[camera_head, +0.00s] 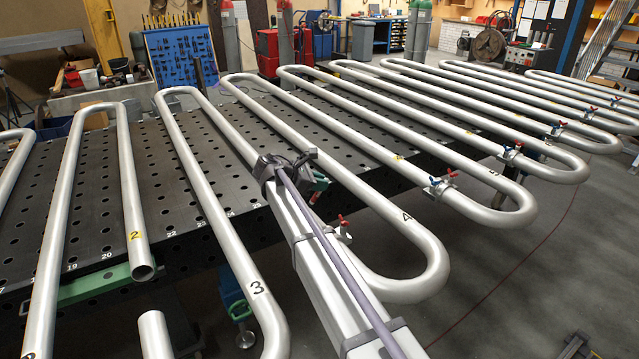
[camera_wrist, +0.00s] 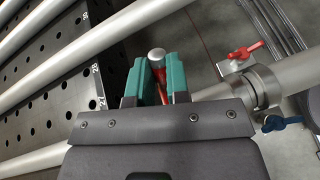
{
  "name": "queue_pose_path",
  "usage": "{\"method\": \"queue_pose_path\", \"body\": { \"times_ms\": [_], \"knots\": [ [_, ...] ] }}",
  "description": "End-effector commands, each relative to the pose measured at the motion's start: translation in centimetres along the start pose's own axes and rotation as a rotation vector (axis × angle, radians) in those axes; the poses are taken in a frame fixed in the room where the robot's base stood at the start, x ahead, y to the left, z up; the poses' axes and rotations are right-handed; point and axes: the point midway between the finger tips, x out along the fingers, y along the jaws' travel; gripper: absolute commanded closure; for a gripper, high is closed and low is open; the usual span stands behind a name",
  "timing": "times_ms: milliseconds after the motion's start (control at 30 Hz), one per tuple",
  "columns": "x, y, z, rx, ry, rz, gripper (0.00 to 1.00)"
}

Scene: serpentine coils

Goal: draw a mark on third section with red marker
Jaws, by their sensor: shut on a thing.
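The serpentine coil runs across the table in the head view, with numbers on its bends. The section marked 3 (camera_head: 246,278) is a silver pipe at lower left of my arm. The section marked 4 (camera_head: 412,234) is just right of my arm. My gripper (camera_head: 318,184) is above the pipes near section 4, partly hidden behind my arm. In the wrist view, my gripper's teal fingers (camera_wrist: 156,84) are shut on the red marker (camera_wrist: 157,62), whose pale rounded end points up between them.
The black perforated table (camera_head: 110,205) lies under the pipes. A clamp with red and blue handles (camera_wrist: 258,88) grips a pipe right of my gripper in the wrist view. More clamps (camera_head: 440,184) line the right bends. A cut pipe end marked 2 (camera_head: 136,252) stands at left.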

Motion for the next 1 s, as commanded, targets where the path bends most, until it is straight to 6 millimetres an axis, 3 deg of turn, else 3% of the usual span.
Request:
{"method": "queue_pose_path", "body": {
  "times_ms": [1000],
  "knots": [
    [-0.49, -0.22, -0.62, 0.000, 0.001, 0.000, 1.00]
  ]
}}
